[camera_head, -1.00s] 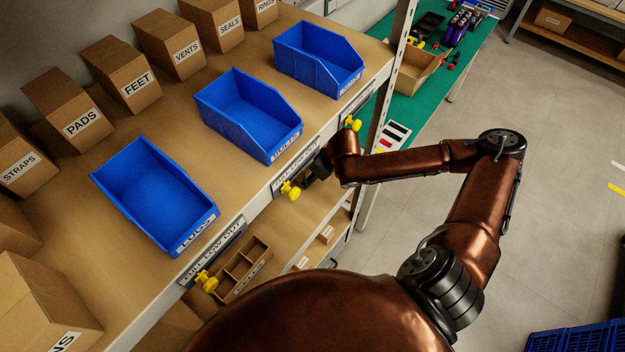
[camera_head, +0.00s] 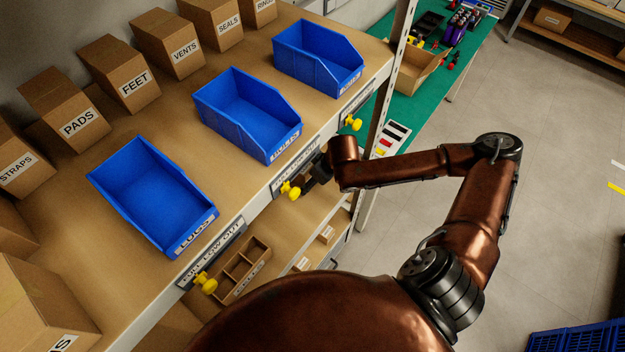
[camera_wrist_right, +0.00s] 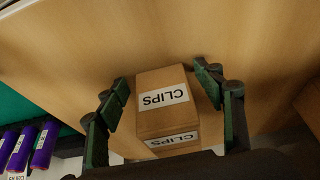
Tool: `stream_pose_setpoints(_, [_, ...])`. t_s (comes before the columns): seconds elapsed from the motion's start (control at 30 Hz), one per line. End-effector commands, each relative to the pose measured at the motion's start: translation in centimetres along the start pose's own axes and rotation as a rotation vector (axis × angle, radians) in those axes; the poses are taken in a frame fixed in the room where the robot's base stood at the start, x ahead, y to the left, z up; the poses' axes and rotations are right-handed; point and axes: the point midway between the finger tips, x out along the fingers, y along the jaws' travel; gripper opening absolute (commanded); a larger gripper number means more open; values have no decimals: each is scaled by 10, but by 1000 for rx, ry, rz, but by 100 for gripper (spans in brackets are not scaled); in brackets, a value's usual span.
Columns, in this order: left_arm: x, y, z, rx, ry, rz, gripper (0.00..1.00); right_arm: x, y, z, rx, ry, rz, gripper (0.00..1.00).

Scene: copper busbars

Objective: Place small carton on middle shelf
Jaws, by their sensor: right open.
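The small carton (camera_wrist_right: 166,120), brown with white CLIPS labels, sits against a wooden shelf board (camera_wrist_right: 250,50) in the right wrist view. My right gripper (camera_wrist_right: 162,92) is open, with a dark green-padded finger on each side of the carton. Gaps show between the fingers and the carton. In the head view the dark wrist end of my right arm (camera_head: 318,172) is at the front edge of the shelf unit, below the upper shelf (camera_head: 75,215). The fingers and the carton are hidden there. My left gripper is not in view.
Blue bins (camera_head: 155,195) and labelled cartons (camera_head: 80,103) fill the upper shelf. Yellow knobs (camera_head: 290,190) stick out along its front edge. A divided wooden tray (camera_head: 243,268) lies on a lower shelf. A green workbench (camera_head: 425,90) stands beyond the shelf post (camera_head: 385,105).

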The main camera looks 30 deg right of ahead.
Motion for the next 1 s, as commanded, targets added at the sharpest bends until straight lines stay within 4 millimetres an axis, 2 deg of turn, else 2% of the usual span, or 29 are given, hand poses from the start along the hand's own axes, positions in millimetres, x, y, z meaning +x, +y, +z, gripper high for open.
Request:
stream_pose_setpoints(0.17, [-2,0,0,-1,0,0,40,-12,1,-1,0,0,1,62])
stream_pose_setpoints(0.4, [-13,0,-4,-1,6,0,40,-54,1,-2,-1,2,3,62])
stream_pose_setpoints(0.53, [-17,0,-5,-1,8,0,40,-70,1,-2,0,1,2,62])
stream_pose_setpoints(0.7, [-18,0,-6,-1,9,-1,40,-78,0,-1,0,0,0,62])
stream_pose_setpoints(1.0, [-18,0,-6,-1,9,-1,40,-77,0,-1,0,0,0,62])
